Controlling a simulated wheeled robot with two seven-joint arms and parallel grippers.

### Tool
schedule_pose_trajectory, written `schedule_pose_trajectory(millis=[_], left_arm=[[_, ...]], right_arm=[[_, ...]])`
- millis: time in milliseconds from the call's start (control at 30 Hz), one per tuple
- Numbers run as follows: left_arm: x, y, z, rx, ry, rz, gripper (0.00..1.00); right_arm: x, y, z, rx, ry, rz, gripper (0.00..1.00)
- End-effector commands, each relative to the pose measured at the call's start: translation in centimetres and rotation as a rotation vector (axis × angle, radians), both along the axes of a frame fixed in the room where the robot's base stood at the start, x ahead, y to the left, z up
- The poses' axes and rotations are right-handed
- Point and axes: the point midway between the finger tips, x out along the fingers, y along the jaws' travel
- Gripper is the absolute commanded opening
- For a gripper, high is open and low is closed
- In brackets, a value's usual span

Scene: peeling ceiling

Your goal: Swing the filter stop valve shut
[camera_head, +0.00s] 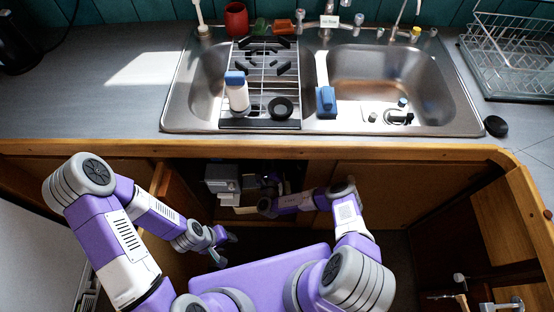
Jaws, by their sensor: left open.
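My left gripper (225,242) is open in front of the sink cabinet, with nothing seen between its fingers. My right arm bends left across the cabinet opening, and its gripper end (265,207) is dark and small at the shadowed opening. I cannot tell whether its fingers are apart or closed. Inside the opening are a grey-white box-shaped unit (222,178) and a dark cluster of small parts (270,182). I cannot pick out the filter stop valve for certain; the cabinet interior is dark and partly covered by my right arm.
Above is a steel sink (390,75) with a rack (262,60) holding a blue-capped bottle (237,95). A wooden counter edge (100,148) overhangs the opening. An open wooden door (172,195) stands at its left. Metal fittings (460,283) are at lower right.

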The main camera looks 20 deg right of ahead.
Motion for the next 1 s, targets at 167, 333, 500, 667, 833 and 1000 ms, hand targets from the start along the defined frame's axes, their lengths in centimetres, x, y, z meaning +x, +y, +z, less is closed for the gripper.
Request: schedule_pose_trajectory(millis=[167, 333, 500, 667, 833, 1000], left_arm=[[0.0, 0.0, 1.5, 0.000, 0.000, 0.000, 0.43], [0.0, 0.0, 1.8, 0.000, 0.000, 0.000, 0.43], [0.0, 0.0, 2.2, 0.000, 0.000, 0.000, 0.43], [0.0, 0.0, 1.9, 0.000, 0.000, 0.000, 0.43], [0.0, 0.0, 1.3, 0.000, 0.000, 0.000, 0.43], [0.0, 0.0, 1.1, 0.000, 0.001, 0.000, 0.43]], right_arm=[[0.2, 0.8, -0.4, -0.191, 0.055, 0.002, 0.00], [0.3, 1.2, -1.1, -0.317, 0.091, 0.002, 0.00], [0.4, 1.7, -1.9, -0.508, 0.143, 0.001, 0.00], [0.5, 1.9, -2.5, -0.609, 0.172, 0.001, 0.00], [0.6, 2.1, -3.4, -0.793, 0.225, 0.001, 0.00], [0.6, 2.2, -3.8, -0.889, 0.253, 0.002, 0.00]])
